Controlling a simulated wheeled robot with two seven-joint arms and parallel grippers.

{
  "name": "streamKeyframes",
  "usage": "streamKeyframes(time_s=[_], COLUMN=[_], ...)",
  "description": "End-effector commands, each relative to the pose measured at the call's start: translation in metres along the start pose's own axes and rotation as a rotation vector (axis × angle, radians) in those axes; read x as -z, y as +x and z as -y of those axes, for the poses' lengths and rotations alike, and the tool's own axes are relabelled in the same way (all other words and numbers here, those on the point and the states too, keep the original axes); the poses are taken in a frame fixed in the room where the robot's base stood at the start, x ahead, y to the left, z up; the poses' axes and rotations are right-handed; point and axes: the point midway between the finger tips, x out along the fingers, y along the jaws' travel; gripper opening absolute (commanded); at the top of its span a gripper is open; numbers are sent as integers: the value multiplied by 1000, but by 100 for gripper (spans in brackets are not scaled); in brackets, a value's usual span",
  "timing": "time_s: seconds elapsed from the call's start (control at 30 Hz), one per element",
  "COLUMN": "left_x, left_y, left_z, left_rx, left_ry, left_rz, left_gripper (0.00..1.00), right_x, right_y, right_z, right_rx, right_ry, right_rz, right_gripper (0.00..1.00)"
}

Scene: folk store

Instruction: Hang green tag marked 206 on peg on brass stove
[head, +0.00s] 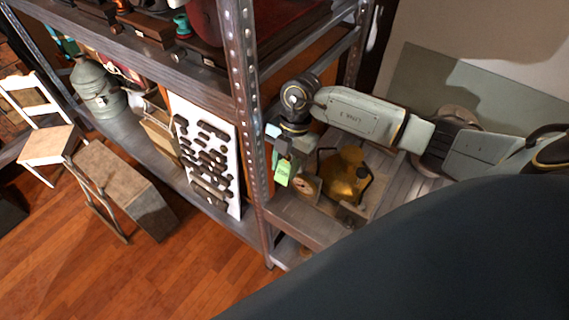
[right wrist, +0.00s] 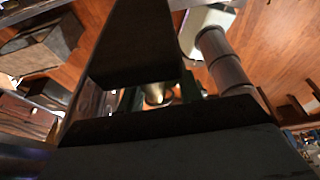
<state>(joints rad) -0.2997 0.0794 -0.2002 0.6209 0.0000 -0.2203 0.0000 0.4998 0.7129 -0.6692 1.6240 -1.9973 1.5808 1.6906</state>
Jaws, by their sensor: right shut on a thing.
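The green tag (head: 282,174) hangs below my right gripper (head: 284,158) in the head view. That gripper is shut on it, and the number is too small to read. The brass stove (head: 345,178) stands on a metal shelf to the right of the tag. The tag appears apart from the stove, up and to its left. I cannot make out the peg. In the right wrist view, dark gripper parts cover the middle and the tag cannot be picked out. My left gripper is not in view.
A metal shelf post (head: 248,110) rises just left of my right gripper. A round-faced object (head: 307,187) stands beside the stove. A white board (head: 207,155) with dark pieces leans left of the post. A white chair (head: 42,130) and a wooden box (head: 128,190) stand farther left.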

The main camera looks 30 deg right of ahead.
Motion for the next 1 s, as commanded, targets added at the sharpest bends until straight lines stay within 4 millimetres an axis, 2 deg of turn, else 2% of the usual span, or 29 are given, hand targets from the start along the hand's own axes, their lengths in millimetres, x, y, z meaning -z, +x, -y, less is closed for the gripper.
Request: streamKeyframes(time_s=[0.37, 0.4, 0.6, 0.87, 1.0], left_x=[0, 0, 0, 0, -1], left_y=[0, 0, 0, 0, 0], left_z=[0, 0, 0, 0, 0], left_rx=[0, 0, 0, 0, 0], left_ry=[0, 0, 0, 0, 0], left_rz=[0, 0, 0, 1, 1], left_gripper=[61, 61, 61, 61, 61], right_x=[0, 0, 0, 0, -1], right_y=[0, 0, 0, 0, -12], right_z=[0, 0, 0, 0, -1], right_rx=[0, 0, 0, 0, -3], right_ry=[1, 1, 1, 1, 1], right_rz=[0, 0, 0, 0, 3], right_gripper=[14, 36, 61, 61, 61])
